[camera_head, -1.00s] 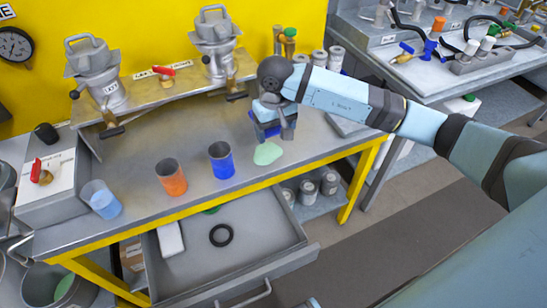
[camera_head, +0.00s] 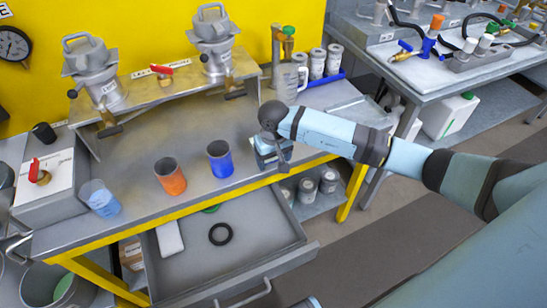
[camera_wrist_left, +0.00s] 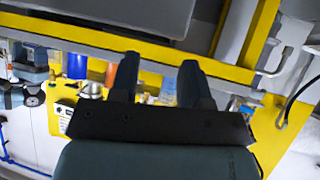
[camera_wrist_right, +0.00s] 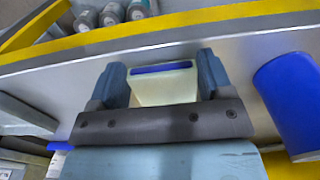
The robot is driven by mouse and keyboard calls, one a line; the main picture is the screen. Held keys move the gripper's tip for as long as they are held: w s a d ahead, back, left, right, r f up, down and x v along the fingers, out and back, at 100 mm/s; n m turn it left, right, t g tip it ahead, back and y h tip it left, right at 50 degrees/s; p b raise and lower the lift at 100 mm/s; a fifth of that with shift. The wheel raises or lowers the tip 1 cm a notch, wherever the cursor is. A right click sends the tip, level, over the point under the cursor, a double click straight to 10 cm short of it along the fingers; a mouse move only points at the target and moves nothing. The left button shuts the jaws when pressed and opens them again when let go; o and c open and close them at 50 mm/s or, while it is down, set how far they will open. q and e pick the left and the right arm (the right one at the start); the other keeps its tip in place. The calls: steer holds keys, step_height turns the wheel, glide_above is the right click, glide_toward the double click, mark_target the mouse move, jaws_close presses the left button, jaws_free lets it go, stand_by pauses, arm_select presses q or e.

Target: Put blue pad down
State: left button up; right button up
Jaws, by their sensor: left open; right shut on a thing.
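My right gripper (camera_head: 272,158) is low over the bench near its front edge, to the right of the blue cup (camera_head: 220,160). In the right wrist view, its fingers (camera_wrist_right: 162,82) are shut on the blue pad, which shows as a thin blue edge (camera_wrist_right: 160,68). A pale, slightly greenish surface (camera_wrist_right: 165,90) shows beside that edge between the fingers; I cannot tell whether they touch. The pad is mostly hidden in the head view. My left gripper (camera_wrist_left: 158,82) is open and empty in the left wrist view, below bench level.
An orange cup (camera_head: 170,177) and a clear bluish cup (camera_head: 100,199) stand farther left on the bench (camera_head: 140,160). The open drawer (camera_head: 265,235) below holds a black ring (camera_head: 220,234) and a white block (camera_head: 170,238). A clear jug (camera_head: 290,80) stands behind my right gripper.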

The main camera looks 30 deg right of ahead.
steer(key=shift+f, duration=0.1)
steer(key=shift+f+b, duration=0.2)
steer(key=shift+b, duration=0.1)
steer(key=o, duration=0.8)
steer(key=shift+r, duration=0.1)
steer(key=shift+o, duration=0.5)
steer(key=shift+r, duration=0.15)
